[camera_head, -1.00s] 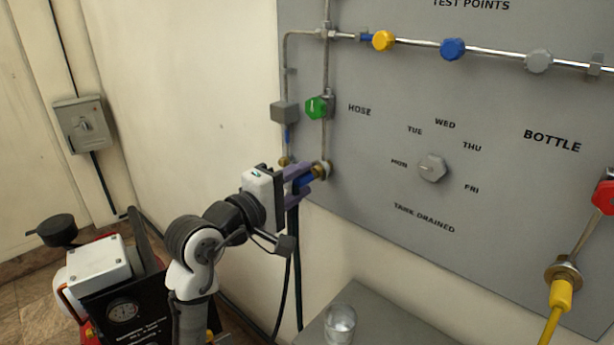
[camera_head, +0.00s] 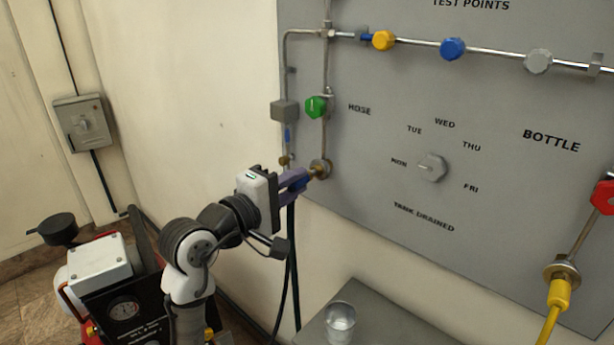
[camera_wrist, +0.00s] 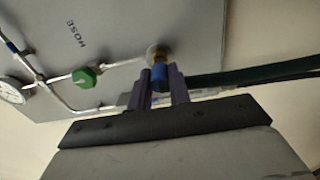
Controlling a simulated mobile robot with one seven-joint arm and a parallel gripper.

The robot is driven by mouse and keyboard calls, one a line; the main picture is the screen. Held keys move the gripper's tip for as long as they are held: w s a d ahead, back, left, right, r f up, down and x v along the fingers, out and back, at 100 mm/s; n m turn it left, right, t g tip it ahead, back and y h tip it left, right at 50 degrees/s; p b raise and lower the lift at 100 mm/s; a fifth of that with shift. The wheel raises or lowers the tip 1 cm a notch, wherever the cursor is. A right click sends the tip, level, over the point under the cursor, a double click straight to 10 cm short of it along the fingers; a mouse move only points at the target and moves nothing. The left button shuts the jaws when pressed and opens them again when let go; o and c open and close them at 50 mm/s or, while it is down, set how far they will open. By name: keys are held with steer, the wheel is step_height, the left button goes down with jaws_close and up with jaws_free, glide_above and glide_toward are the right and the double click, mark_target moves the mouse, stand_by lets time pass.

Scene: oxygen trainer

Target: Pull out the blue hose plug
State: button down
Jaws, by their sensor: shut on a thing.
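The blue hose plug (camera_head: 299,184) is between the fingers of my gripper (camera_head: 298,181), just left of and below the round brass socket (camera_head: 321,168) at the panel's lower left. A brass part shows between plug and socket; I cannot tell whether the plug's tip is still inside. In the wrist view the blue plug (camera_wrist: 159,76) sits between the two purple fingers (camera_wrist: 160,88), with the brass socket (camera_wrist: 157,53) right beyond it. The dark hose (camera_wrist: 250,76) runs off to the right there; in the head view it hangs down below the gripper.
A green knob (camera_head: 316,106) and thin pipes are just above the socket. A grey ledge with a clear glass (camera_head: 340,323) is below right. A yellow hose (camera_head: 558,298) hangs at the right. Open space lies before the bare wall (camera_head: 190,100) at the left.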

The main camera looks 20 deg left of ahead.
steer(key=shift+v, duration=2.05)
steer(key=shift+s, duration=0.1)
